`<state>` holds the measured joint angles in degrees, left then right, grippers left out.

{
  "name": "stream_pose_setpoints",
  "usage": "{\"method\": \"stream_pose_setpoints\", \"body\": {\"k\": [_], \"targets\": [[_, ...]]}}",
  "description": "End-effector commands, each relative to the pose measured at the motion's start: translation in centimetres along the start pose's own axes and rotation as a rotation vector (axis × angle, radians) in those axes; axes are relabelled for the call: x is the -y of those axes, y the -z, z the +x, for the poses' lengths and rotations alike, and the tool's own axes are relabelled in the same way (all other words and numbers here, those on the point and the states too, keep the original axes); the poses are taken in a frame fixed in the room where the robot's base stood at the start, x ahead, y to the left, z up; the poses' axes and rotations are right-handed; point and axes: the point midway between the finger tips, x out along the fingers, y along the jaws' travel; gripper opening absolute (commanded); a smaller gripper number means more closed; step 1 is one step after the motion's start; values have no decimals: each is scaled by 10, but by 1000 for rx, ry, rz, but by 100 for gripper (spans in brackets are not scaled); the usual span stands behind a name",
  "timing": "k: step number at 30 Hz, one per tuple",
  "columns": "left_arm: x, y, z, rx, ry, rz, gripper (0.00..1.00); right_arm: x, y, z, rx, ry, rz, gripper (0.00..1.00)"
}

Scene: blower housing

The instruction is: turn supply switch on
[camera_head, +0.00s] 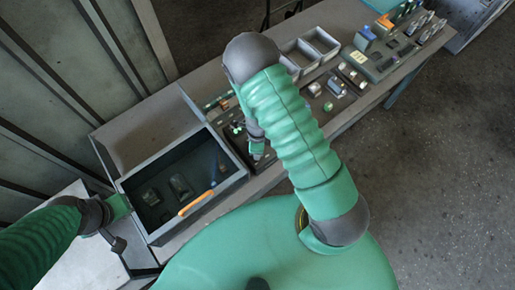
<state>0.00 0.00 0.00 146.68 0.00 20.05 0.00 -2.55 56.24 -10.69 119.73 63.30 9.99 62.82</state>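No part is clearly recognisable as the supply switch. A dark panel (262,161) with small green parts (237,127) lies on the bench, partly covered by my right arm. My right gripper (257,150) hangs over this panel below the bent arm. Its fingers are too small and covered to tell whether they are open. My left gripper (118,225) is at the left end of an open dark box (150,232), beside its wall. Its finger state is unclear.
Grey bins (322,40), small loose parts (328,106) and a rack with blue and orange pieces (384,24) stand farther right along the bench. The floor at right is clear.

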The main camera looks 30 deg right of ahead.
Motion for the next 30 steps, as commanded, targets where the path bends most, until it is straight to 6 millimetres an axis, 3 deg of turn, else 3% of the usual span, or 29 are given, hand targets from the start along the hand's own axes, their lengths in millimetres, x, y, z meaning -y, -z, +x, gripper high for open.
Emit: {"method": "stream_pose_setpoints", "body": {"k": [17,18,21,23,30], "targets": [[0,0,-2,0,0,0,0,2,0,0,1,5,41,0],[0,0,-2,0,0,0,0,2,0,0,1,5,40,31],[0,0,-2,0,0,0,0,2,0,0,1,4,40,44],[0,0,-2,0,0,0,0,2,0,0,1,4,39,52],[0,0,-2,0,0,0,0,1,0,0,0,2,38,52]]}}
